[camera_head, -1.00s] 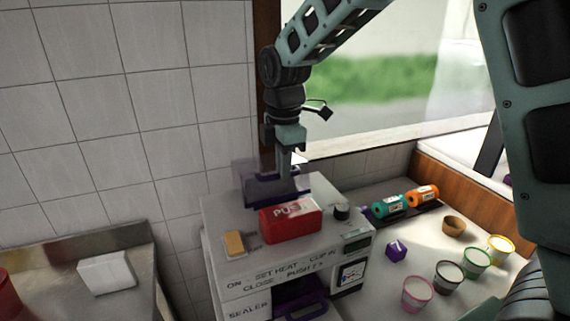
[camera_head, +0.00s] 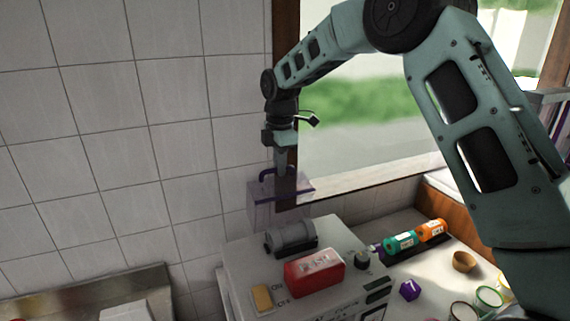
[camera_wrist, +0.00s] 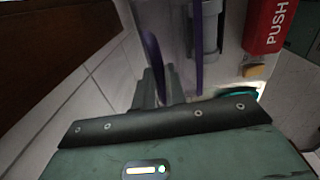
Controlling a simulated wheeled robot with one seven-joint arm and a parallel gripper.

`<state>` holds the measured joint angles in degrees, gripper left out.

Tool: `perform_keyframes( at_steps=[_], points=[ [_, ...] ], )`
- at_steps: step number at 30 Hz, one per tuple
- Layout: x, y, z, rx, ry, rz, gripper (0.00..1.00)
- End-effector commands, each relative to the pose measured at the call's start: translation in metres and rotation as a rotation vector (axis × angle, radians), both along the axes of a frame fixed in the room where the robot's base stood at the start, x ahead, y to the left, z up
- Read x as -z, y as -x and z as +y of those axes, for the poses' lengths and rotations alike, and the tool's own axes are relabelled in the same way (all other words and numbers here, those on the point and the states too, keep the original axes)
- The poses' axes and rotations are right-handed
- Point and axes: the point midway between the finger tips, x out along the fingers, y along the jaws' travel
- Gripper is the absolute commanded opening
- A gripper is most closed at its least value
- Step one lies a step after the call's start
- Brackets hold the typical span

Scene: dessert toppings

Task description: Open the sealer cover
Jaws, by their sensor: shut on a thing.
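The sealer (camera_head: 345,242) is a white box with a red PUSH block (camera_head: 315,272) and a grey rounded part (camera_head: 292,236) on top. Its see-through purple cover (camera_head: 265,208) stands raised behind the grey part, near the tiled wall, with a dark purple handle (camera_head: 264,176) at its upper end. My gripper (camera_head: 281,172) points down at the handle and is shut on it. In the wrist view the handle (camera_wrist: 153,58) curves up beside the fingers (camera_wrist: 158,88); the exact contact is partly hidden.
Teal (camera_head: 400,242) and orange (camera_head: 432,231) rolls, a brown cup (camera_head: 464,262) and a purple cube (camera_head: 410,289) are at right. Wall and window frame are close behind my gripper.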

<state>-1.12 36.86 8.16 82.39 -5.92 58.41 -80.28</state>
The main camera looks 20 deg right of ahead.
Motion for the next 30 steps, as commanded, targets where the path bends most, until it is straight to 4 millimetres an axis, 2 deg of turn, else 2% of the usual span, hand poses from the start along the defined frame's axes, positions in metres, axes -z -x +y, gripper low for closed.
perform_keyframes(
  at_steps=[6,12,30],
  points=[
    [0.01,-0.024,0.0,-0.004,0.001,0.014,0.0],
    [0.014,-0.038,0.0,-0.003,0.001,0.014,0.0],
    [0.015,-0.046,0.0,-0.003,0.001,0.011,0.0]
  ],
)
